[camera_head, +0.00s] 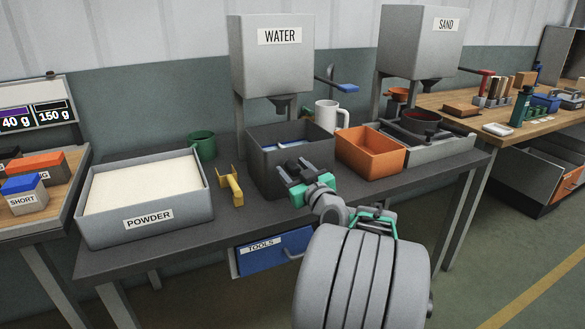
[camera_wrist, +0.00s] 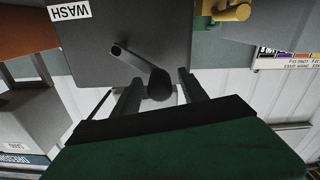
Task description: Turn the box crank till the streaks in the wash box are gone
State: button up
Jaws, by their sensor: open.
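The wash box (camera_head: 262,168) is a dark grey open box under the water hopper. Its front with the WASH label (camera_wrist: 69,9) fills much of the wrist view, upside down. Bluish and pale patches show inside it in the head view; I cannot tell whether these are streaks. The crank (camera_wrist: 135,60) is a dark arm on the box front, ending in a round dark knob (camera_wrist: 160,86). My gripper (camera_wrist: 160,88) is open, with one finger on each side of the knob. I cannot tell whether they touch it. In the head view my gripper (camera_head: 292,172) is close against the box front.
An orange bin (camera_head: 372,152) stands right of the box, with a white mug (camera_head: 326,116) behind. A yellow tool (camera_head: 232,186), a green mug (camera_head: 203,145) and the powder tray (camera_head: 145,222) are to its left. The blue TOOLS drawer (camera_head: 272,252) is below.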

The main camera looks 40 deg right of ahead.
jog(key=shift+w, duration=0.1)
grip_shut()
dwell(0.5)
dwell(0.9)
